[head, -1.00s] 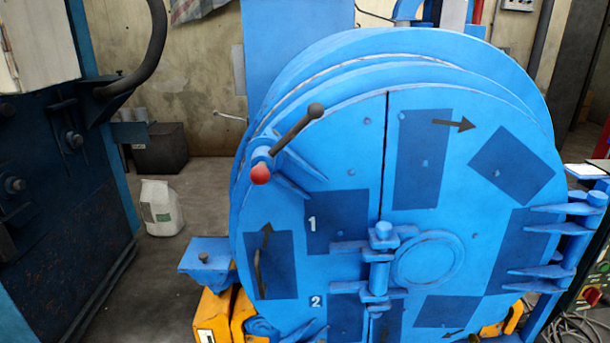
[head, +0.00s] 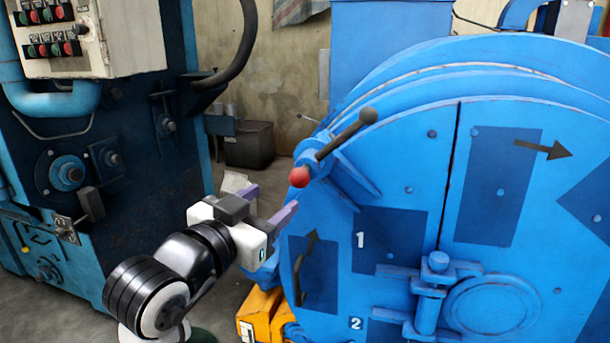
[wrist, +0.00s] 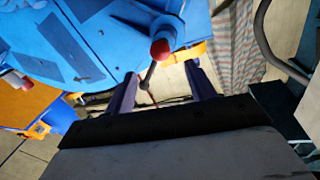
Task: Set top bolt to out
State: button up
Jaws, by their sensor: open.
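The top bolt (head: 334,145) is on the upper left rim of the round blue drum door (head: 400,190). It has a red ball end (head: 299,177) toward me and a dark handle slanting up to the right. My gripper (head: 272,202) is open and empty, below and left of the red end, its purple fingers pointing toward the bolt. In the wrist view the bolt's red end (wrist: 160,50) and dark handle appear beyond and between the open fingers (wrist: 161,72). I cannot tell the exact gap, but no finger visibly touches the bolt.
A dark blue machine (head: 110,140) with a button box (head: 75,37) stands left of my arm. A dark bin (head: 248,145) is on the floor behind. A yellow part (head: 260,315) sits below the drum. In the wrist view another red-ended bolt (wrist: 14,79) shows at left.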

aim_at(294, 182)
jog(key=p+x, duration=0.2)
jog(key=x, duration=0.8)
jog(key=shift+w+d, duration=0.15)
jog(key=shift+w, duration=0.1)
grip_shut()
